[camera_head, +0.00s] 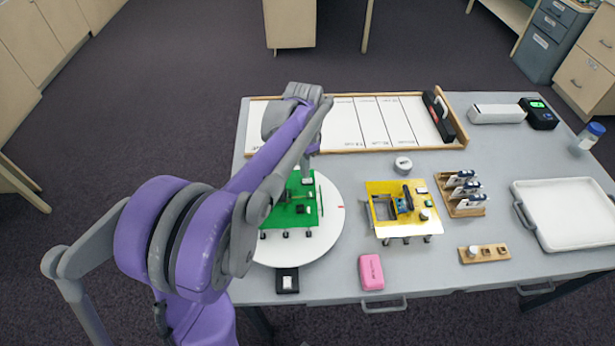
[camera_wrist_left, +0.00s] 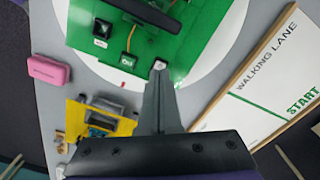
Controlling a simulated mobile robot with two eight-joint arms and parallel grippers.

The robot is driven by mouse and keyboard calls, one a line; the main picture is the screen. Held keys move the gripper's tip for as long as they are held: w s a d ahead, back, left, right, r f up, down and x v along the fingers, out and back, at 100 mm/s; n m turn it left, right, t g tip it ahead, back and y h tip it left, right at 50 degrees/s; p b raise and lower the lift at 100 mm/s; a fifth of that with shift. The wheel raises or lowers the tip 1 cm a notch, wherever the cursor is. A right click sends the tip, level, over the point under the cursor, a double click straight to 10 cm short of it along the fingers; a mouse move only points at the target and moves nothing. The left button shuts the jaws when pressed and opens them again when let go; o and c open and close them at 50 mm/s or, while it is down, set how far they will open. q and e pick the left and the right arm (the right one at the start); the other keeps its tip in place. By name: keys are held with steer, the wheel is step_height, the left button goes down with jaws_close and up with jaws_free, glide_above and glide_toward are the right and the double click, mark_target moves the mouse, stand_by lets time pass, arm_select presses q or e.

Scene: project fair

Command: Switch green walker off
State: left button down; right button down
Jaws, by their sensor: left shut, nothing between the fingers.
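The green walker (camera_head: 297,208) stands on a round white turntable (camera_head: 328,222) at the left of the table, partly hidden by my left arm. In the left wrist view the walker (camera_wrist_left: 84,42) fills the top, with a dark square part lettered in white (camera_wrist_left: 127,62) and another dark square part (camera_wrist_left: 102,27) on its green plate. My left gripper (camera_head: 307,175) reaches down over the walker's far right edge. My right gripper is out of view.
A yellow walker (camera_head: 379,188) stands to the right, with a pink box (camera_head: 371,272) in front. A walking lane board (camera_head: 343,125) lies behind. A card rack (camera_head: 462,208), a wooden strip (camera_head: 484,254) and a white tray (camera_head: 570,215) are further right.

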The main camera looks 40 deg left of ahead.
mark_target(305, 181)
arm_select(q)
step_height(305, 181, up, 5)
steer(key=shift+f+p, duration=0.15)
steer(key=shift+p, duration=1.1)
